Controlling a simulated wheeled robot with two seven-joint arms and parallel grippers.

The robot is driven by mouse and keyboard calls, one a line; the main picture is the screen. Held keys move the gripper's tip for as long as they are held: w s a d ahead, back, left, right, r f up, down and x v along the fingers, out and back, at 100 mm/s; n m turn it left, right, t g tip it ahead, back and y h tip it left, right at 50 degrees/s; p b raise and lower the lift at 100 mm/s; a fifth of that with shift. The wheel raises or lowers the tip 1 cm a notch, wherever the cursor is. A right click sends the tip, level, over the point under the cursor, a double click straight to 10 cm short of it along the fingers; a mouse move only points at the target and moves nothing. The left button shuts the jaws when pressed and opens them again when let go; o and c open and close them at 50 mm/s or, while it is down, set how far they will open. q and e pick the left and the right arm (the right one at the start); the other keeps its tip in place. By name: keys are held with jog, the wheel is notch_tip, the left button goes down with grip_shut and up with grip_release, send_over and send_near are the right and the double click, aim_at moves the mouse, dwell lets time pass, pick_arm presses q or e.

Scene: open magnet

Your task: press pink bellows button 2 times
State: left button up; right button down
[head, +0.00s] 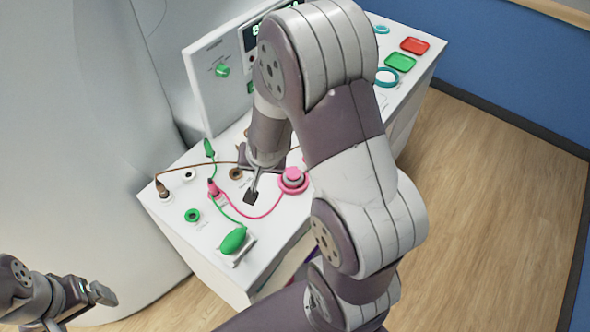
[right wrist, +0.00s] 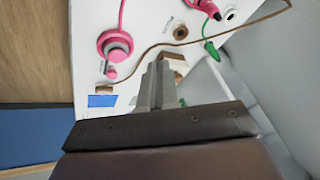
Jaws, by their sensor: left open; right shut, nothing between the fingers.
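The pink bellows button (head: 292,178) is a round pink cap on a pink ring base, on the white console top, partly beside my right arm. It also shows in the right wrist view (right wrist: 115,44) at upper left, with a grey band around its middle. My right gripper (head: 251,197) is shut and empty, left of the button and apart from it, above the panel. Its closed fingers show in the right wrist view (right wrist: 157,82). My left gripper (head: 102,294) is open and empty at the lower left, away from the console.
A pink plug (head: 213,189) has a pink cable running to the button. Green and brown cables cross the panel. Red (head: 415,46) and green (head: 400,62) buttons lie at the far right end. My right arm covers the middle.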

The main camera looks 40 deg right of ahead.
jog(key=w+d+f+m+t+h, duration=0.2)
jog(key=w+d+f+m+h, duration=0.15)
jog(key=d+m, duration=0.35)
jog(key=m+h, duration=0.1)
jog(key=m, duration=0.1)
send_over(294, 175)
jog(key=shift+s+f+p, duration=0.15)
jog(key=shift+f+p, duration=0.25)
notch_tip(294, 175, down, 9)
jog(key=b, duration=0.7)
jog(key=shift+r, duration=0.1)
dwell(0.8)
jog(key=shift+f+b, duration=0.4)
jog(key=shift+b, duration=0.1)
